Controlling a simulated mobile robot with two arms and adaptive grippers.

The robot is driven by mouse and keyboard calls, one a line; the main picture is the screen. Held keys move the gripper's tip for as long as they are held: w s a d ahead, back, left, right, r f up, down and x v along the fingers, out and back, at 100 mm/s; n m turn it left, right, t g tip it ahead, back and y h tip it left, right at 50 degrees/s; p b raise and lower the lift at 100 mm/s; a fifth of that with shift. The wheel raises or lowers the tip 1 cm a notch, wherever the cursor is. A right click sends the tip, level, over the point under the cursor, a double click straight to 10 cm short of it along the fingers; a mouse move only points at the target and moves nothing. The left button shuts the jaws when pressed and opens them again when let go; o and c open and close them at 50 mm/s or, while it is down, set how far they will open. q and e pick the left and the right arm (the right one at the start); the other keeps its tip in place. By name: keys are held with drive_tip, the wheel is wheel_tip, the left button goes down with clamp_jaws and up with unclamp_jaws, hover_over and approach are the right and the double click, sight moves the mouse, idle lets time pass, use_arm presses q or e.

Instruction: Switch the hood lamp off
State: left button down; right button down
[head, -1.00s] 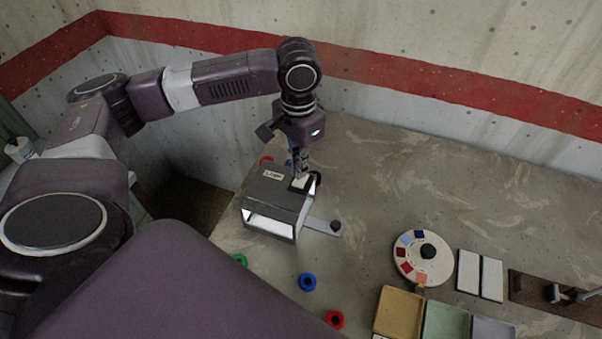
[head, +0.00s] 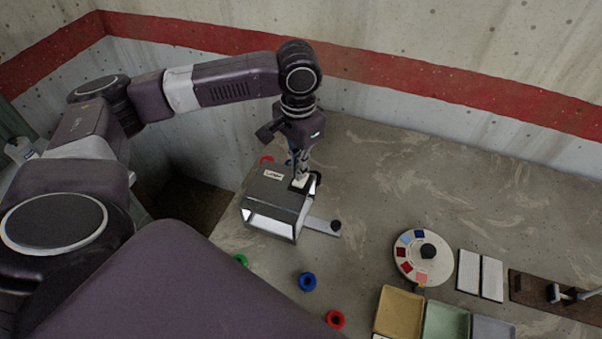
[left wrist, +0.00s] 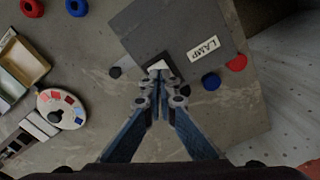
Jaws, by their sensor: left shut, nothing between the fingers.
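The hood (head: 262,192) is a dark grey box on the table with an open front. Its top bears a "LAMP" label, which reads clearly on the hood in the left wrist view (left wrist: 203,50). A white rocker switch in a dark frame (left wrist: 157,64) sits at the top's edge, partly hidden by my fingertips. My left gripper (head: 299,178) points down at the switch, shut and empty. Its fingertips in the left wrist view (left wrist: 160,78) are at or just over the switch; contact cannot be told. My right gripper is not in view.
A lever with a black knob (head: 336,225) sticks out beside the hood. Blue (head: 307,281), red (head: 335,319) and green rings lie in front. A round dial (head: 423,257), white plates, coloured trays (head: 398,312) and a brown rail stand right.

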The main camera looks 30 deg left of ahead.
sight(299, 182)
use_arm(q)
drive_tip(key=shift+f, duration=1.25)
idle(0.4)
drive_tip(key=shift+s, duration=0.1)
drive_tip(key=shift+r+p, duration=0.8)
drive_tip(key=shift+p, duration=0.15)
wheel_tip(299, 182, up, 6)
drive_tip(key=p, duration=0.7)
drive_tip(key=shift+f, duration=0.25)
drive_tip(key=shift+f, duration=0.1)
